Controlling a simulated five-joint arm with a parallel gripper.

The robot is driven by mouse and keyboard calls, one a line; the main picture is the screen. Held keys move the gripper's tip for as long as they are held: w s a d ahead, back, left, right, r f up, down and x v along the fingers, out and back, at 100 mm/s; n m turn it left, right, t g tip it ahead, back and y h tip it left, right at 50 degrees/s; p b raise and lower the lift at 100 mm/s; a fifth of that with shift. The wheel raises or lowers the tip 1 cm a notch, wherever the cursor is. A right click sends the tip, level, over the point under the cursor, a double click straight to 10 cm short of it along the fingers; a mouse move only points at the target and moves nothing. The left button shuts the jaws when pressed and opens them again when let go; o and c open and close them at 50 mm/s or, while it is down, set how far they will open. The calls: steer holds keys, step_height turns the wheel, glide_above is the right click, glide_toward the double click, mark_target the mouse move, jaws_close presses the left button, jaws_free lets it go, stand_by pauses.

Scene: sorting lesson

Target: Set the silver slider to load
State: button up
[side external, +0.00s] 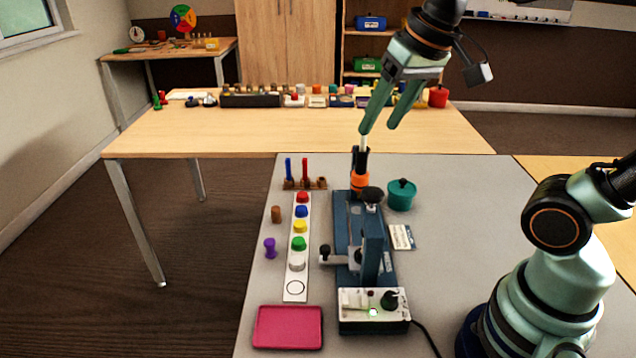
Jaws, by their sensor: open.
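A blue fixture (375,225) stands on the grey table, with a black knob on top. A silver slider (338,259) sticks out to the left from its lower part and ends in a small black knob (325,250). Any marking for load is too small to read. My gripper (378,130) is up over the far end of the fixture, well away from the slider. Its two green fingers are apart. A thin pale piece shows below the left finger, above a black and orange part (359,178); whether they touch I cannot tell.
A control box (355,325) with a lit green light stands at the fixture's near end. Left are a white strip (291,272) with coloured pieces and a pink tray (288,342). A teal pot (401,200) and a card (401,238) lie right.

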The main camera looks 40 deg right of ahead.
mark_target(325, 247)
steer(key=w+a+f+m+g, duration=0.1)
steer(key=w+a+m+g, duration=0.5)
steer(key=m, duration=0.5)
steer(key=shift+t, duration=0.7)
steer(key=f, duration=2.6)
steer(key=shift+w+d, duration=0.35)
jaws_close()
